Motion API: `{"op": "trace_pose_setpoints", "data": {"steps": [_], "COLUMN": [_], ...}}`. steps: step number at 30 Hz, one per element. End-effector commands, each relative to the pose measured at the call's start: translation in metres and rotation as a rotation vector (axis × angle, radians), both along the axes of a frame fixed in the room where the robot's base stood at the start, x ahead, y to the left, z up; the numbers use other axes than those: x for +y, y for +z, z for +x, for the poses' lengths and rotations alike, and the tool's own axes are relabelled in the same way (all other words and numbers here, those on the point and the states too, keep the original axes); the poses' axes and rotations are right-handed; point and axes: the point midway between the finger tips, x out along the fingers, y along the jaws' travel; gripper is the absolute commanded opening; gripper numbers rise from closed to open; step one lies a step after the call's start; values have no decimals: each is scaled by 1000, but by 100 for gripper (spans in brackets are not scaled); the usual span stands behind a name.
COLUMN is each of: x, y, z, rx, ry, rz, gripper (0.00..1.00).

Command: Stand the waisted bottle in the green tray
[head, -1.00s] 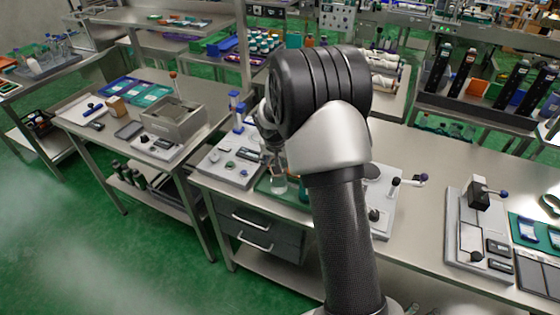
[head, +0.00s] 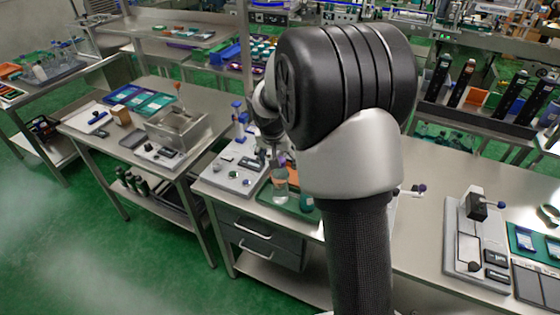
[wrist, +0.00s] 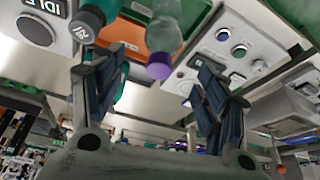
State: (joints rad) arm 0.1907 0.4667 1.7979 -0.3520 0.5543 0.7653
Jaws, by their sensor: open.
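A clear bottle (head: 280,188) stands upright in the green tray (head: 263,199) in the head view. In the wrist view the clear bottle (wrist: 165,25) shows a purple cap, in the gap between my fingers and beyond their tips. It looks like the waisted bottle, though its waist is hard to make out. My gripper (wrist: 158,68) is open, with a finger on each side of the cap and space beside it. In the head view my gripper (head: 274,150) is just above the bottle. My arm hides part of the tray.
A teal bottle with a grey cap (wrist: 90,22) is close by my left-hand finger in the wrist view. An orange panel (wrist: 205,42) lies behind the clear bottle. A grey control board (head: 233,178) with knobs is left of the tray. A metal box (head: 178,128) is on the left bench.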

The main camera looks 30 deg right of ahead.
Motion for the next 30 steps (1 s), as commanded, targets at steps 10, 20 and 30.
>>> {"op": "trace_pose_setpoints", "data": {"steps": [10,20,30], "x": [28,101,144], "y": [63,142,135], "z": [-43,-195,-311], "rx": [-4,2,-12], "ry": [84,388,650], "rz": [-8,-12,-7], "gripper": [68,68,68]}}
